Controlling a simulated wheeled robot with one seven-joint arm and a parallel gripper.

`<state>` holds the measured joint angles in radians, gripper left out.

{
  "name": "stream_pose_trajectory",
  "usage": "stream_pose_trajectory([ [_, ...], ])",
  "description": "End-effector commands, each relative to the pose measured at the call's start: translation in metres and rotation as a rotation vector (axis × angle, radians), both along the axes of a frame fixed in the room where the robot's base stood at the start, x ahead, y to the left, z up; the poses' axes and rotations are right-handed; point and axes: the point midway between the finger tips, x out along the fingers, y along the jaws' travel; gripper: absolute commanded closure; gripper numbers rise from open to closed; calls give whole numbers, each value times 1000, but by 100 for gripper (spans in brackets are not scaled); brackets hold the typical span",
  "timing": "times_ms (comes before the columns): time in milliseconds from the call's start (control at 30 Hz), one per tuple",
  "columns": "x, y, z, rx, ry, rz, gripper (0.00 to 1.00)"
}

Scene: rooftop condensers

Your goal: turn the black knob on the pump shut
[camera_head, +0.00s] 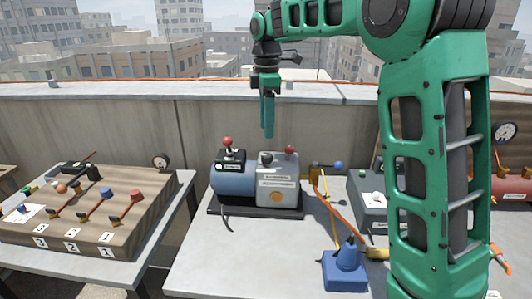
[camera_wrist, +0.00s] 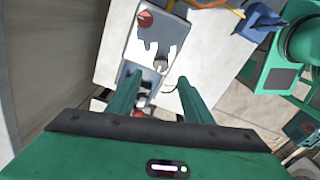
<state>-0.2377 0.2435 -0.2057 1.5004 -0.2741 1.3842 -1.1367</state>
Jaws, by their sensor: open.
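The pump (camera_head: 235,184) stands on a dark base on the middle table, with a blue cylinder at left and a light grey box (camera_head: 278,187) at right. A small dark knob (camera_head: 265,158) sits on top of the grey box, near a red ball knob (camera_head: 290,150). My gripper (camera_head: 268,134) hangs above the pump, pointing down, apart from it. In the wrist view its fingers (camera_wrist: 159,79) are spread and empty. A dark grey knob (camera_wrist: 161,65) shows just beyond the gap between the tips. A red knob (camera_wrist: 138,114) is partly hidden low between the fingers.
A grey box (camera_head: 370,204) stands behind my arm. A wooden panel with levers (camera_head: 85,215) is on the left table. A concrete wall (camera_head: 195,120) runs behind.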

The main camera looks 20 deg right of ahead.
Motion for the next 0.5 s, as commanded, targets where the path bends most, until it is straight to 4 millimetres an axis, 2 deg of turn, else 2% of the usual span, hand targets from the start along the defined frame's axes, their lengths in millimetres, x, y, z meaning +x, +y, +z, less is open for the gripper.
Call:
stream_pose_trajectory([
  [300, -1, 0, -56, -1, 2, -3, 54],
  [500, -1, 0, -82, -1, 1, -4, 54],
])
